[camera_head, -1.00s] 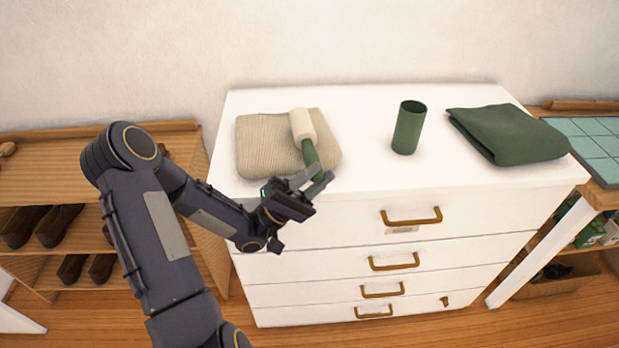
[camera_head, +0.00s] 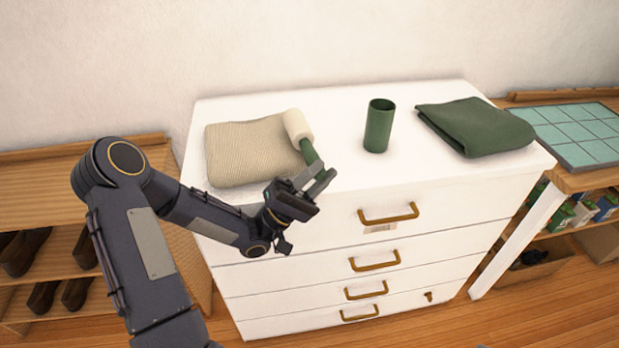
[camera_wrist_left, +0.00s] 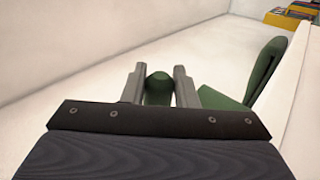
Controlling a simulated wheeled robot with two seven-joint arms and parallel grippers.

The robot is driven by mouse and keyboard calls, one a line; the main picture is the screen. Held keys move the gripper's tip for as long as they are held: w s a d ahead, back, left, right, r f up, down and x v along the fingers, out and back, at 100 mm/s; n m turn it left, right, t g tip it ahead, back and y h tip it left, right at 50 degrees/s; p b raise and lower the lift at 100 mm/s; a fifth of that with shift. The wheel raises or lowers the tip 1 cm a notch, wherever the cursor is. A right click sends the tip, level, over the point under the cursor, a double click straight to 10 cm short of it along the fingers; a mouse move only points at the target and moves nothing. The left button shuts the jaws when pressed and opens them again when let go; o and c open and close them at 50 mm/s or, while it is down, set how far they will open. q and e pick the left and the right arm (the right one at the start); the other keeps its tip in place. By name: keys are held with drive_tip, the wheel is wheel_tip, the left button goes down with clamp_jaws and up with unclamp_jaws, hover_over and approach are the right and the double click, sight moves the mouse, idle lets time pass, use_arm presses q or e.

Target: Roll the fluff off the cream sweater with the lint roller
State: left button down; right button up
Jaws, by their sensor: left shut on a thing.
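The cream sweater (camera_head: 245,152) lies folded on the left of the white dresser top. I cannot make out any fluff on it. The lint roller has a cream head (camera_head: 297,124) and a green handle (camera_head: 310,153). Its head is at the sweater's right edge; I cannot tell whether it touches the knit. My left gripper (camera_head: 318,178) is shut on the handle near the dresser's front edge. In the left wrist view, the handle's rounded green end (camera_wrist_left: 159,88) sits between the two fingers. My right gripper is not in view.
A green cup (camera_head: 379,126) stands upright right of the roller, with a folded green cloth (camera_head: 474,126) farther right. The white dresser top (camera_head: 345,165) is clear between roller and cup. A wooden shoe shelf (camera_head: 30,190) stands left; a teal-tiled surface (camera_head: 575,133) is at right.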

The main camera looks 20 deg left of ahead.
use_arm(q)
drive_tip(key=shift+s+a+p, duration=0.8)
drive_tip(key=shift+s+a, duration=5.05)
drive_tip(key=shift+a, duration=1.7)
drive_tip(key=w+d, duration=0.6)
drive_tip(key=d, duration=0.1)
drive_tip(key=shift+d, duration=0.4)
drive_tip(key=shift+w+d+b, duration=0.35)
drive_tip(key=shift+w+d, duration=0.6)
drive_tip(key=shift+d, duration=0.25)
drive_tip(key=shift+w+d+b, duration=0.3)
drive_tip(key=shift+w+d, duration=0.6)
drive_tip(key=shift+d, duration=0.35)
drive_tip(key=shift+w+d+b, duration=0.35)
drive_tip(key=shift+w+d, duration=0.6)
drive_tip(key=shift+d, duration=0.25)
